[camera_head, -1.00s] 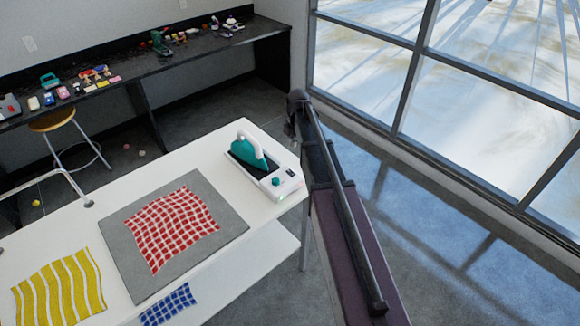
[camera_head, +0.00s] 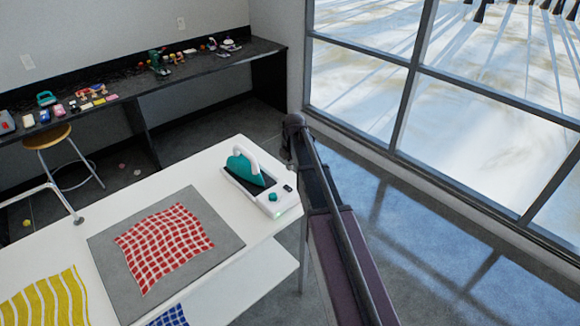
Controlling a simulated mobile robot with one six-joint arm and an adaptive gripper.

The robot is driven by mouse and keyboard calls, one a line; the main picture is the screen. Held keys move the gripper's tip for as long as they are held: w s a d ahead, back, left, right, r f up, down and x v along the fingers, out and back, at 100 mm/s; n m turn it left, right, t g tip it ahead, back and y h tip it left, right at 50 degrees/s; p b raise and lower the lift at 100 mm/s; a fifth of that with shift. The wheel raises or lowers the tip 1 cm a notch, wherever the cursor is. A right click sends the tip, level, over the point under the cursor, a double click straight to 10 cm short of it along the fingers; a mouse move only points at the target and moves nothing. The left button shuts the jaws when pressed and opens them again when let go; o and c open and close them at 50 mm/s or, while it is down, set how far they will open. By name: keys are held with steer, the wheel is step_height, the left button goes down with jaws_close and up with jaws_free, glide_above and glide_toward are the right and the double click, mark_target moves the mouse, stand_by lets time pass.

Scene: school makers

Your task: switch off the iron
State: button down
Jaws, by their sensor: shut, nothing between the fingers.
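The iron (camera_head: 246,171), teal with a white handle, rests on a white base (camera_head: 269,210) near the right corner of the white table. The base has a dark plate under the iron, a teal round knob (camera_head: 272,197) and a small dark control (camera_head: 288,188). A green glow shows at the base's front edge. My arm rises from the lower right and its dark joint stands just right of the iron's base in the picture. I cannot make out my gripper or its fingers. Whether any part touches the base is not clear.
A grey mat (camera_head: 222,244) with a red checked cloth (camera_head: 164,243) lies on the table. A yellow striped cloth (camera_head: 45,305) and a blue checked cloth (camera_head: 170,317) are in front. A stool (camera_head: 47,137) stands by the cluttered dark bench (camera_head: 205,68). Open floor lies right of the table.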

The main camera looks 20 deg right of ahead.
mark_target(287, 186)
steer(key=shift+w+a+f+b, duration=0.1)
steer(key=shift+w+f+b, duration=0.05)
steer(key=shift+f+b, duration=1.35)
steer(key=shift+w+a+f+b, duration=0.1)
steer(key=shift+w+f+b, duration=0.1)
steer(key=shift+f+b, duration=1.3)
steer(key=shift+w+a+f+b, duration=0.1)
steer(key=shift+w+f+b, duration=0.05)
steer(key=shift+f+b, duration=1.35)
steer(key=shift+f, duration=0.1)
